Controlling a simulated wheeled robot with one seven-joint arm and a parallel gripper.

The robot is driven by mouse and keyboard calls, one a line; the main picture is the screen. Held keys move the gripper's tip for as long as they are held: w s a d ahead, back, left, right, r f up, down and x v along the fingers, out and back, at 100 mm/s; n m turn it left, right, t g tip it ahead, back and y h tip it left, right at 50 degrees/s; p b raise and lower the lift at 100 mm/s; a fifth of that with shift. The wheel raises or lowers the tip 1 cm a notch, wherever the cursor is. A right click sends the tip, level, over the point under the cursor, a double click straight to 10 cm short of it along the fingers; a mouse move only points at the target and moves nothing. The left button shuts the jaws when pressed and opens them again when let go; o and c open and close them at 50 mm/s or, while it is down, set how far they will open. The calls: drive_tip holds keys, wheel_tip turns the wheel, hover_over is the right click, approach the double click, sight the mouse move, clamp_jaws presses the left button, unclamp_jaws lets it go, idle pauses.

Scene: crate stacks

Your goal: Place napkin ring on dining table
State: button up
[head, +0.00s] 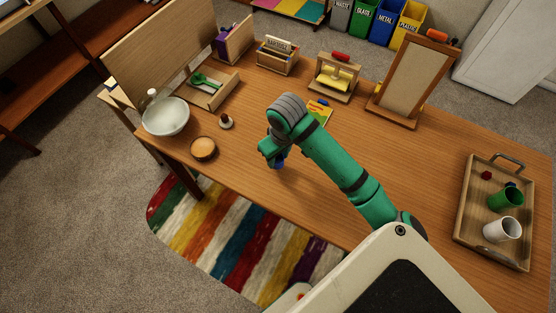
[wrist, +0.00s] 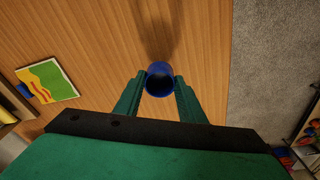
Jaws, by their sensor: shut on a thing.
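My gripper (wrist: 159,84) is shut on a blue napkin ring (wrist: 159,69), a short round tube with a dark hollow, held between the two green fingertips in the wrist view. In the head view the napkin ring (head: 280,164) shows as a small blue patch below my green gripper (head: 276,160), mostly hidden by the hand. The wooden dining table (head: 300,187) lies under it. A shadow stretches on the wood beside the ring in the wrist view; I cannot tell whether the ring touches the table.
A wooden tray (head: 460,226) with a green cup (head: 507,198) and a white cup (head: 501,230) stands at the right. A white bowl (head: 166,116) and a small orange-brown bowl (head: 203,148) stand at the left. The table's front edge is near my gripper. The wood around it is clear.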

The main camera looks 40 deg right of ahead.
sight(278, 162)
drive_tip(key=shift+f, duration=1.5)
drive_tip(key=shift+f, duration=0.1)
drive_tip(key=o, duration=1.1)
drive_tip(key=shift+f, duration=0.1)
drive_tip(key=shift+c, duration=0.2)
drive_tip(key=shift+a, duration=0.1)
